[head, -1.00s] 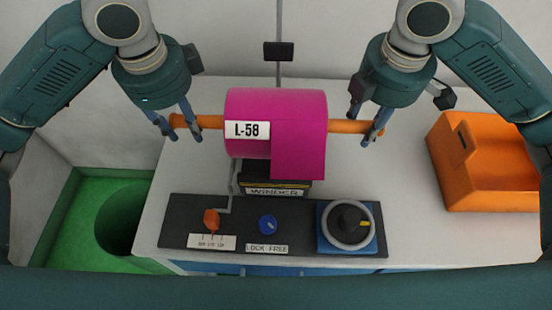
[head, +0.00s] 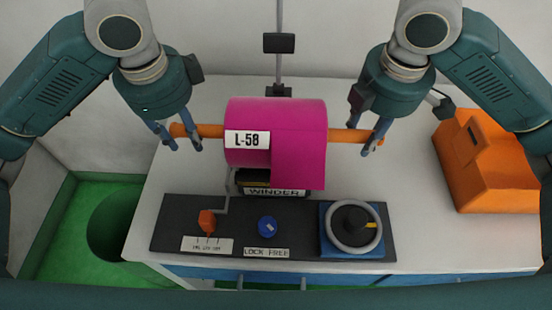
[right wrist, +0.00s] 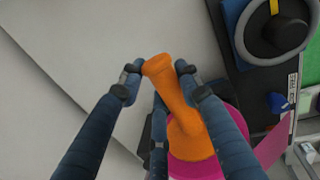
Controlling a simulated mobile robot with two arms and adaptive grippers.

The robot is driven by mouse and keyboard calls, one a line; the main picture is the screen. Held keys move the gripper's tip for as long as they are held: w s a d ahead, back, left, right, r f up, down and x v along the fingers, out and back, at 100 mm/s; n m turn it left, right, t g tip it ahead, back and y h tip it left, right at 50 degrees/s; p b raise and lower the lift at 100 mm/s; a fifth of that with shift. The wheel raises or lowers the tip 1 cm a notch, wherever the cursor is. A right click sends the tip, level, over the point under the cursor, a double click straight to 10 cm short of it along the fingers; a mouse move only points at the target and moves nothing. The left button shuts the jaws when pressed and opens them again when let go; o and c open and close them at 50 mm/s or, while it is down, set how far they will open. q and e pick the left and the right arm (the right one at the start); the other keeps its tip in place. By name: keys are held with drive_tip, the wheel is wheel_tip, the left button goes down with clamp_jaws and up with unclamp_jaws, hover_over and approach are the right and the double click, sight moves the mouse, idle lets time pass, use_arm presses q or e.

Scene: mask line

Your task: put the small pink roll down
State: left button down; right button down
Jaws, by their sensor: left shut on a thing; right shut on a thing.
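The pink roll (head: 298,150) with a white L-58 label (head: 247,139) is on an orange bar (head: 350,135) that sticks out at both ends. A loose pink flap hangs at its front right. My left gripper (head: 183,143) is shut on the left end of the bar. My right gripper (head: 373,146) is shut on the right end. In the right wrist view, the fingers of my right gripper (right wrist: 158,75) sit on both sides of the orange bar end (right wrist: 165,85). The roll is in front of and above the winder (head: 262,182); whether they touch is hidden.
A black panel with an orange lever (head: 207,221), a blue knob (head: 268,227) and a round dial (head: 350,227) lies in front. An orange box (head: 480,165) stands at the right. A green bin with a round hole (head: 105,225) is at the left.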

use_arm(q)
drive_tip(key=shift+s+d+f, duration=0.1)
drive_tip(key=shift+d+f, duration=0.2)
drive_tip(key=shift+f, duration=0.2)
use_arm(e)
drive_tip(key=shift+a+f, duration=0.25)
drive_tip(key=shift+f, duration=0.25)
use_arm(q)
drive_tip(key=c, duration=1.6)
unclamp_jaws()
use_arm(e)
drive_tip(key=c, duration=1.6)
unclamp_jaws()
use_arm(q)
drive_tip(key=o, duration=0.4)
use_arm(e)
drive_tip(key=o, duration=0.4)
use_arm(q)
drive_tip(key=shift+a+r, duration=0.1)
drive_tip(key=shift+a, duration=0.05)
use_arm(e)
drive_tip(key=shift+d, duration=0.1)
